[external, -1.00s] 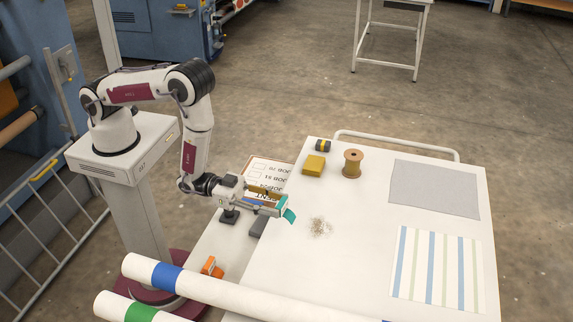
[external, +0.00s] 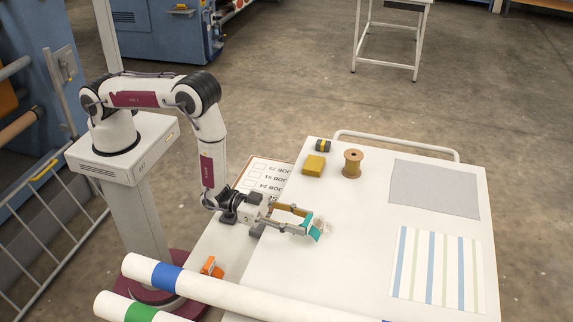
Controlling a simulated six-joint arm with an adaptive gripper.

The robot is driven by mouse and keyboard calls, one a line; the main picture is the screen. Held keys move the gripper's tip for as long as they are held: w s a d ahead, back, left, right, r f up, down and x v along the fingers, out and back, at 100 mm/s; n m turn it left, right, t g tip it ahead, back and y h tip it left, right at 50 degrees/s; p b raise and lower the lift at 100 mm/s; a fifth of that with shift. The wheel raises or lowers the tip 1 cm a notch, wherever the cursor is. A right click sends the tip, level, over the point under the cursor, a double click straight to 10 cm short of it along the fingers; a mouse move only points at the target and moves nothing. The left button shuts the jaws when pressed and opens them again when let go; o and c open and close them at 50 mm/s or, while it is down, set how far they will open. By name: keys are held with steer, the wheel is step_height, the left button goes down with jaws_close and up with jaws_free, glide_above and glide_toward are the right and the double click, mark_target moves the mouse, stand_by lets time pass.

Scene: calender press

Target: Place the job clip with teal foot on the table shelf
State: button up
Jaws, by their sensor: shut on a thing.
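My gripper (external: 306,223) reaches out low over the left part of the white table top (external: 370,250). It is shut on the job clip (external: 315,229), whose teal foot shows at the fingertips and slants down toward the table top. The fingers hide the rest of the clip. I cannot tell whether the foot touches the table. A lower white shelf-like surface (external: 226,246) shows at the left of the table top, under my arm.
A yellow block (external: 313,166), a spool (external: 352,163), a dark roll (external: 323,145), a grey sheet (external: 435,188) and a striped sheet (external: 437,269) lie on top. White rolls (external: 215,290) cross the front.

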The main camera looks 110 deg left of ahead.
mark_target(309, 230)
steer(key=shift+w+d+f, duration=0.1)
steer(key=shift+w+f, duration=0.4)
steer(key=shift+w, duration=0.3)
steer(key=shift+w+d+f, duration=0.1)
steer(key=shift+w+f, duration=0.35)
steer(key=shift+w, duration=0.3)
steer(key=shift+f, duration=0.2)
steer(key=o, duration=0.9)
steer(key=shift+s+a, duration=0.1)
steer(key=shift+s+a+f, duration=0.1)
steer(key=shift+s+f, duration=0.05)
steer(key=shift+s, duration=3.65)
